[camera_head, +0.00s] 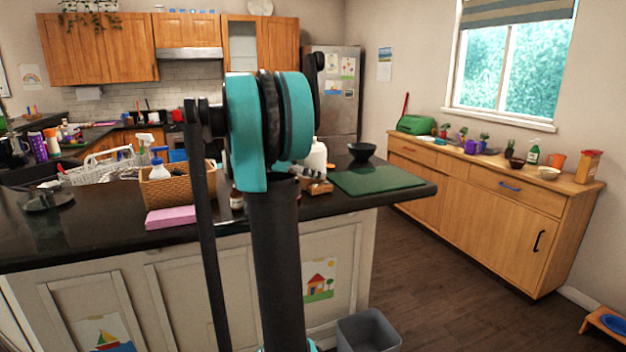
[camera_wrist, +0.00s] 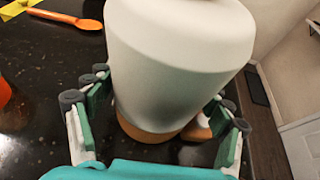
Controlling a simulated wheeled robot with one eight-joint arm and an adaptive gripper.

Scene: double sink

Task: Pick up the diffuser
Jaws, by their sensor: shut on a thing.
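The diffuser (camera_wrist: 178,62), a white rounded body with a tan wood-like base, fills the middle of the wrist view. My gripper (camera_wrist: 158,108) has a green-padded finger on each side of it and is shut on it. It looks upright; I cannot tell whether its base touches the dark counter. In the head view my teal and black arm stands in front and hides my gripper. A white bottle-like thing shows just right of the arm there; I cannot tell whether it is the diffuser.
An orange spoon (camera_wrist: 66,18) lies on the counter in the wrist view. In the head view the dark island counter (camera_head: 100,238) holds a wicker basket (camera_head: 176,187), a pink block (camera_head: 171,217), a green board (camera_head: 376,180) and a black bowl (camera_head: 361,151). Open floor lies to the right.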

